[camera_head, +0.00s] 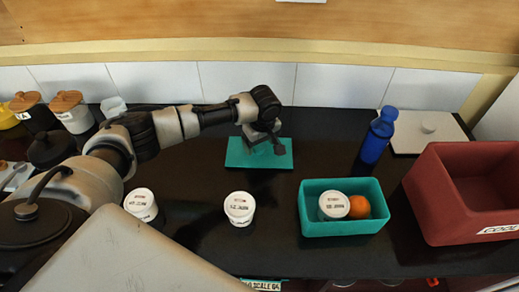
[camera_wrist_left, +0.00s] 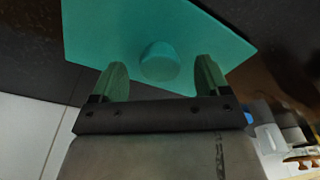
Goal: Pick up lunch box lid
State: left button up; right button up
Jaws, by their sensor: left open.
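The teal lunch box lid (camera_head: 238,158) lies flat on the black counter near the back wall. In the left wrist view the lid (camera_wrist_left: 110,40) shows a round raised knob (camera_wrist_left: 160,62) in its middle. My left gripper (camera_head: 264,146) is over the lid, and its arm hides part of it. In the left wrist view my left gripper (camera_wrist_left: 156,82) is open, with one finger on each side of the knob; I cannot tell whether they touch the lid. The teal lunch box (camera_head: 343,228) stands open at the front right, holding a white-lidded cup (camera_head: 334,205) and an orange (camera_head: 359,207). My right gripper is not in view.
Two white-lidded cups, one (camera_head: 239,208) in front of the lid and one (camera_head: 141,204) to the left, stand on the counter. A blue bottle (camera_head: 379,136), a white board (camera_head: 418,131) and a dark red crate (camera_head: 438,207) are at the right. Jars (camera_head: 72,112) stand at the left.

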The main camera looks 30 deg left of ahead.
pick_arm(q)
jog(key=shift+a+f, duration=0.1)
jog(key=shift+f, duration=0.55)
jog(key=c, duration=1)
jog(key=shift+w+r, duration=0.1)
jog(key=shift+r, duration=0.05)
